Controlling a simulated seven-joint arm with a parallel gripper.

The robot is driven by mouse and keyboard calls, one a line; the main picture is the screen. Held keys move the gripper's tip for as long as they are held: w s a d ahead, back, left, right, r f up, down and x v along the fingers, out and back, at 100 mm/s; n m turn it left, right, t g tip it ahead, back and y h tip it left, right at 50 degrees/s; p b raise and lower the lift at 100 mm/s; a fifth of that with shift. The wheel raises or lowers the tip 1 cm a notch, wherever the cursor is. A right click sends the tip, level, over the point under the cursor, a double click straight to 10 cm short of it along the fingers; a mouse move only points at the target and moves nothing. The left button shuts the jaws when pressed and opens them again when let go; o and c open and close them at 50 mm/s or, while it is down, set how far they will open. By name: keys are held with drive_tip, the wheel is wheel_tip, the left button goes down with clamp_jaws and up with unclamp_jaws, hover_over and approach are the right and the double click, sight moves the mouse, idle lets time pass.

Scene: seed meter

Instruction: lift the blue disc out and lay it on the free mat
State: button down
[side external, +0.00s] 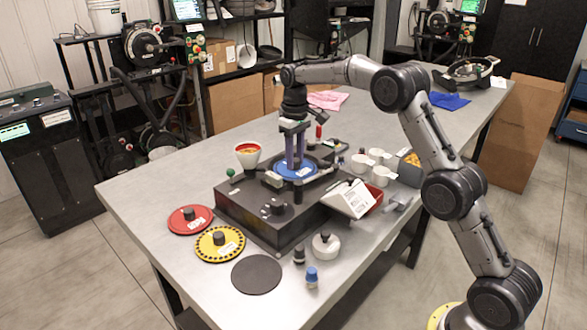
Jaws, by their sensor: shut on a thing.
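The blue disc (285,171) lies level at the round seat on top of the dark seed meter housing (236,209), with a white label on it. My gripper (296,165) points straight down over the disc, its fingers closed at the disc's middle. What the fingertips grip there is hidden by the fingers. I cannot tell whether the disc is resting in the seat or slightly raised. The free mat (257,274), a bare black round, lies on the table in front of the housing.
A red disc (182,222) and a yellow disc (212,246) lie left of the mat. A cup of seeds (248,154) stands behind the housing's left side.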

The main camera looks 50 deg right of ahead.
sight(295, 160)
drive_tip(key=shift+r, duration=1.3)
drive_tip(key=shift+r, duration=1.7)
drive_tip(key=shift+r, duration=0.1)
